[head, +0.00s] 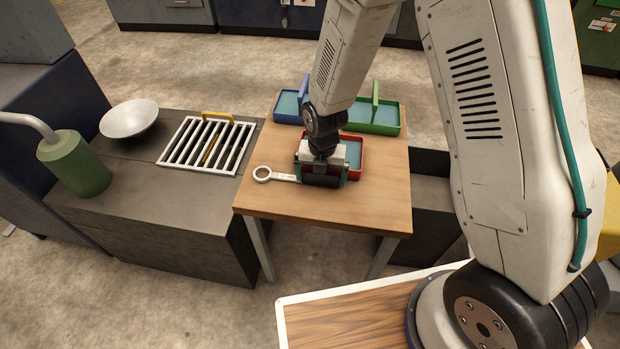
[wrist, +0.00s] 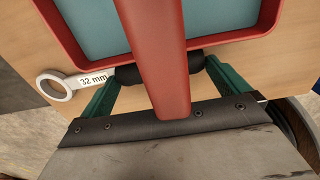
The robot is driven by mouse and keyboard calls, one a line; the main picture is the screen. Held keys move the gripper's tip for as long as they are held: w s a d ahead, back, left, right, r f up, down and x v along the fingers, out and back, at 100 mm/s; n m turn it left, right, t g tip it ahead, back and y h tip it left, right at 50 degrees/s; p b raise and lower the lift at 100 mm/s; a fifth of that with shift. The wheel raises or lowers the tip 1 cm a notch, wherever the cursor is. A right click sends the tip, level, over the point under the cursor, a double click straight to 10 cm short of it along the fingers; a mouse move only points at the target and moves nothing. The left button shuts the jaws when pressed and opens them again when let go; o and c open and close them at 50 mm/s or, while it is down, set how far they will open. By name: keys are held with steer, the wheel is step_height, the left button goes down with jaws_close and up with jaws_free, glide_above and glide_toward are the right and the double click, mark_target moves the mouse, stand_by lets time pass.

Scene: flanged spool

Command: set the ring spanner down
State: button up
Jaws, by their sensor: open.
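The ring spanner (head: 263,174) is pale, with its ring at the left end, and looks to lie on the wooden table beside the red tray. In the wrist view its shank (wrist: 94,78) is marked "32 mm" and runs to the left fingertip. My gripper (head: 322,177) is over the spanner's right part, low by the table; in the wrist view (wrist: 166,73) its green fingers are apart. Dark parts show by both fingertips; I cannot tell whether they are spanner grip or finger pads. The red tray's upright handle (wrist: 160,50) hides the middle between the fingers.
The red tray (head: 362,158) stands close by my gripper. A blue tray (head: 289,120) and a green tray (head: 372,128) stand behind. The table's front left (head: 262,205) is bare. Left are a white rack (head: 163,161), a bowl (head: 130,120) and a green canister (head: 75,165).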

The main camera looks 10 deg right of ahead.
steer(key=c, duration=1.1)
steer(key=shift+o, duration=0.2)
steer(key=shift+r, duration=0.1)
